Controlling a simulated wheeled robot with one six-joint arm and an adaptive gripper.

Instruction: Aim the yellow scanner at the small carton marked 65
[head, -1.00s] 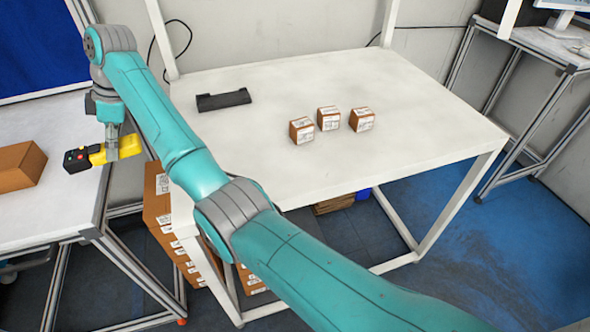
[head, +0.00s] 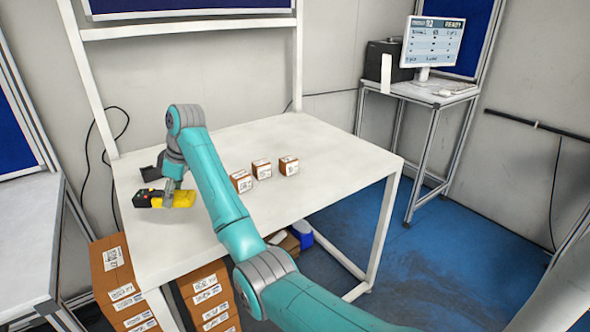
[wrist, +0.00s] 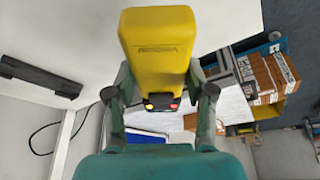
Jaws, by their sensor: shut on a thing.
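My gripper (head: 171,198) is shut on the yellow scanner (head: 184,199), held above the left part of the white table. The scanner's black end with coloured buttons points left in the head view. In the wrist view the scanner (wrist: 157,45) sits between the two fingers. Three small brown cartons with white labels stand in a row on the table: a left one (head: 241,184), a middle one (head: 262,170) and a right one (head: 289,168). My arm passes close in front of the left carton. The label numbers are too small to read, so I cannot tell which is 65.
A black holder (wrist: 42,80) lies on the table, partly behind my arm in the head view. Larger brown boxes (head: 112,272) are stacked below the table. A monitor (head: 432,43) stands on a desk at the back right. The table's right part is clear.

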